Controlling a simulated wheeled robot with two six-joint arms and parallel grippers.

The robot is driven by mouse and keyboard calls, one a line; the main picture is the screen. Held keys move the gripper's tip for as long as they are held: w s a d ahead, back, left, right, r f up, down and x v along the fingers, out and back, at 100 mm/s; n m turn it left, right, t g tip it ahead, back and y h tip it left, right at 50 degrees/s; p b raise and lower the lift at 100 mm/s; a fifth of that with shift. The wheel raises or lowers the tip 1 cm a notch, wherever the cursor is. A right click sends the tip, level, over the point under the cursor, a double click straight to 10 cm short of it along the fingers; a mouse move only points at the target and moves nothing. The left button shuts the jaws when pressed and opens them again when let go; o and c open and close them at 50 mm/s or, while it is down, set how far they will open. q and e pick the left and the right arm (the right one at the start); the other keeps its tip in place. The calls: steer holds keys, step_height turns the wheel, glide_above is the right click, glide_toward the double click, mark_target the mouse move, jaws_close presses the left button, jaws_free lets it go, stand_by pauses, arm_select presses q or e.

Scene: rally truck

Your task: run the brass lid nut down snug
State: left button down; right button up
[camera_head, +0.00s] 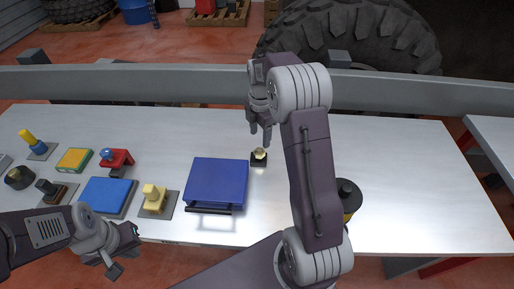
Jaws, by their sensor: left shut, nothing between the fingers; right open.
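A small brass-coloured piece, which looks like the lid nut (259,153), sits on a small black block (258,162) just right of the blue box. My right gripper (261,134) points down above and just behind it. Its fingers are open and appear apart from the nut, with nothing between them. My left gripper (124,252) is shut and empty at the table's front edge, low on the left. The nut's thread and how far down it sits are too small to tell.
A blue box (218,180) stands mid-table. A yellow piece on a grey plate (154,200), a blue block (106,194), a red clamp-like piece (117,160) and other small fixtures fill the left. A black-capped yellow can (348,194) is partly behind my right arm. The table's right side is clear.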

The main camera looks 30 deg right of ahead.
mark_target(260, 151)
step_height(260, 151, down, 7)
steer(key=shift+w+d+f, duration=0.1)
steer(key=shift+w+d, duration=0.05)
steer(key=shift+f, duration=0.5)
jaws_close()
